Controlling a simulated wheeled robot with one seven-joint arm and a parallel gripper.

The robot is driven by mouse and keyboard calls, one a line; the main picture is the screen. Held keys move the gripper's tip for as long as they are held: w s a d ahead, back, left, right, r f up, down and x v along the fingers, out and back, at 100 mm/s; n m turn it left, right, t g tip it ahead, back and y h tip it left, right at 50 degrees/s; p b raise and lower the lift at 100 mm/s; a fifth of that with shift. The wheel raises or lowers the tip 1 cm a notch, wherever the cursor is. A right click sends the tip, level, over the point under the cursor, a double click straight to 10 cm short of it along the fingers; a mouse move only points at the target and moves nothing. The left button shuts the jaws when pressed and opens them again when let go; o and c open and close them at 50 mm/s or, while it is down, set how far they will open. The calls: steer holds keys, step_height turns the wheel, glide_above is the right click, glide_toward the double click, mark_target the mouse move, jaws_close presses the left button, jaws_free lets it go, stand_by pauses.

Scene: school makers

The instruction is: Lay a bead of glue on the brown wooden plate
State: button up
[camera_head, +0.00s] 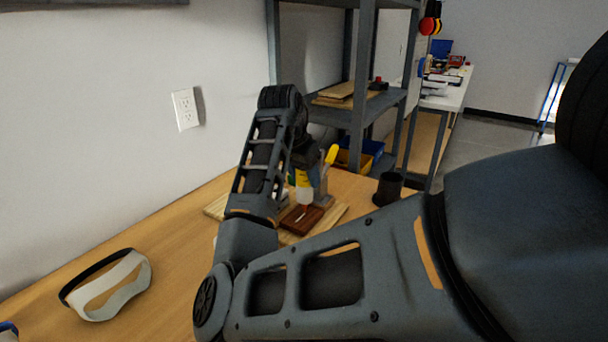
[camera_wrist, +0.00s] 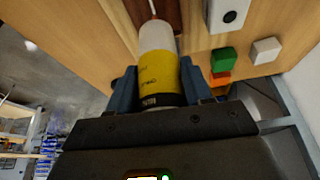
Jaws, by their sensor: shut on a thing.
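My gripper (camera_wrist: 160,88) is shut on a glue bottle (camera_wrist: 158,68) with a white shoulder, a yellow label and a dark band. In the head view the bottle (camera_head: 304,193) hangs tip down over the brown wooden plate (camera_head: 297,226), below my gripper (camera_head: 305,170). Its red nozzle is at or just above the plate; I cannot tell if it touches. A thin pale line shows on the plate beside the nozzle. The plate also shows at the top edge of the wrist view (camera_wrist: 168,14). My arm hides part of the plate's surroundings in the head view.
Pale boards (camera_head: 332,216) lie around the plate on the wooden table (camera_head: 180,250). A black cup (camera_head: 388,189) stands to the right, a white visor (camera_head: 108,286) at the front left. Green (camera_wrist: 224,60) and white (camera_wrist: 265,50) blocks are near the bottle. A grey shelf (camera_head: 361,80) stands behind.

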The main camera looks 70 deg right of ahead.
steer(key=shift+r+p, duration=2.7)
steer(key=shift+r, duration=0.45)
steer(key=shift+f, duration=0.1)
